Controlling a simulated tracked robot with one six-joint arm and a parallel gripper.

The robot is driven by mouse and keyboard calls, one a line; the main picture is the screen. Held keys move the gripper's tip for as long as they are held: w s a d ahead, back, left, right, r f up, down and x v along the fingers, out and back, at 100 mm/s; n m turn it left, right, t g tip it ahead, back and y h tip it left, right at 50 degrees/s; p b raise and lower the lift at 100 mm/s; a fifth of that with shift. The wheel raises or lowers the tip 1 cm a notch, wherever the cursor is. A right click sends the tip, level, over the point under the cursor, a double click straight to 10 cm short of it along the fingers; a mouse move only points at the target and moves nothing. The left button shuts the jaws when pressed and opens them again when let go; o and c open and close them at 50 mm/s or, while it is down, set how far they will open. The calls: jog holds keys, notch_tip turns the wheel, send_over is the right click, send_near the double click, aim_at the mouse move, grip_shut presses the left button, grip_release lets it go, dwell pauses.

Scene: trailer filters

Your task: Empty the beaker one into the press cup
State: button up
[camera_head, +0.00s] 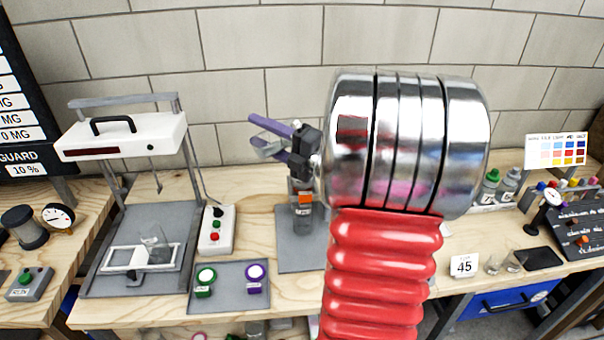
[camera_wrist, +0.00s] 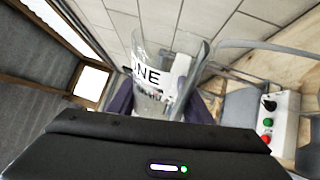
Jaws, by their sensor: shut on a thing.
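The clear beaker one (camera_wrist: 185,46), with a white label showing "NE", stands up between my purple fingers in the wrist view. My gripper (camera_wrist: 160,104) is shut on it. In the head view my gripper (camera_head: 262,136) is above the bench, left of my arm, with its purple fingers toward the left. A clear glass cup (camera_head: 156,246), which may be the press cup, stands on a white frame under the press-like stand (camera_head: 125,136) at left. My gripper is to its upper right in the picture, apart from it.
A white control box (camera_head: 216,230) and a grey tray (camera_head: 228,308) with green and purple capped jars lie beside the stand. A container with an orange part (camera_head: 304,210) stands on a grey mat below my gripper. A "45" card (camera_head: 464,266) stands at right.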

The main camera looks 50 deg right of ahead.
jog(key=shift+r+m, duration=0.25)
jog(key=shift+m, duration=0.05)
jog(key=shift+d+f+m+t+p, duration=0.1)
jog(key=shift+d+m+t+p, duration=0.15)
jog(key=shift+m, duration=0.25)
jog(key=shift+d+f+m+t+p, duration=0.1)
jog(key=shift+m+t+p, duration=0.2)
jog(key=shift+m, duration=0.2)
dwell(0.7)
jog(key=shift+d+r+m+t+h+p, duration=0.15)
jog(key=shift+d+r+m+h+p, duration=0.15)
jog(key=shift+m, duration=0.25)
jog(key=shift+d+r+m+t+h+p, duration=0.15)
jog(key=shift+r+m+h, duration=0.2)
jog(key=shift+m, duration=0.2)
dwell(0.3)
jog(key=shift+s+d+f+m+h+p, duration=0.15)
jog(key=shift+d+m+h, duration=0.1)
jog(key=shift+m, duration=0.3)
jog(key=shift+w+d+f+m+h+p, duration=0.1)
jog(key=shift+d+f+m+h+p, duration=0.1)
jog(key=shift+m, duration=0.35)
jog(key=shift+s+d+r+m+t+h, duration=0.1)
jog(key=shift+d+r+m+t+h, duration=0.35)
jog(key=shift+m, duration=0.65)
dwell(0.5)
